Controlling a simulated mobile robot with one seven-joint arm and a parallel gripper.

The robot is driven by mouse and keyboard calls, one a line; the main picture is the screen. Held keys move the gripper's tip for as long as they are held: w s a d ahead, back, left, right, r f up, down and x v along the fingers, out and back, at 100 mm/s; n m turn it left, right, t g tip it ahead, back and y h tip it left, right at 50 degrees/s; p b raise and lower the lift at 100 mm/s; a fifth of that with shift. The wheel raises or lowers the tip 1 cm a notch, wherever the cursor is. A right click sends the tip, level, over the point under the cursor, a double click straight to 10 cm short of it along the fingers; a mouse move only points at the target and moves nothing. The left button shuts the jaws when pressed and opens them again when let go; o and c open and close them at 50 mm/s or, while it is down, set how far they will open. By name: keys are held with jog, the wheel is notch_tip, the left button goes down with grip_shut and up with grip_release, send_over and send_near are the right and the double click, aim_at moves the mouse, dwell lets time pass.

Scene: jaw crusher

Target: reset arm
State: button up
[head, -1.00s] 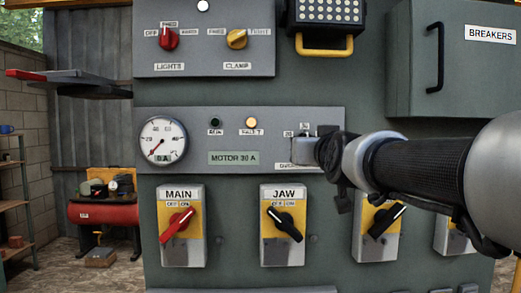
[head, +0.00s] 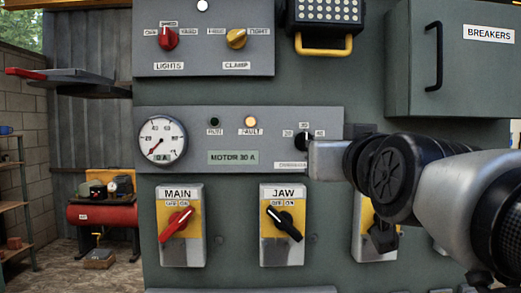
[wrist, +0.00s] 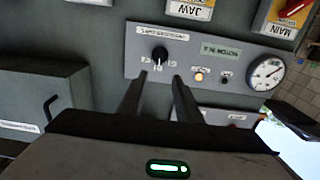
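My gripper (wrist: 160,77) is in the wrist view, its two dark fingers spread apart with nothing between them. A black rotary knob (wrist: 160,55) is beyond the fingertips, with a visible gap between. In the head view the same knob (head: 304,141) sits on the middle grey panel under small number labels. My arm comes in from the right there, and the silver end of my gripper (head: 326,160) is just right of and below the knob. The fingers are hard to make out in that view.
The red MAIN switch (head: 177,224) and black JAW switch (head: 284,223) are below the panel. My arm partly covers another switch (head: 363,240) at right. A dial gauge (head: 162,140) reads 0 A; the FAULT lamp (head: 251,122) glows amber. The BREAKERS box (head: 465,70) juts out upper right.

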jog(key=s+f+g, duration=0.4)
jog(key=s+f, duration=0.1)
jog(key=f, duration=0.5)
jog(key=s+f+g, duration=0.4)
jog(key=f, duration=0.6)
jog(key=s+f+g, duration=0.3)
jog(key=s+f, duration=0.2)
jog(key=f, duration=0.5)
notch_tip(320, 180, up, 12)
jog(key=s+g+p, duration=0.1)
jog(key=s+p, duration=0.1)
jog(key=p, duration=1.2)
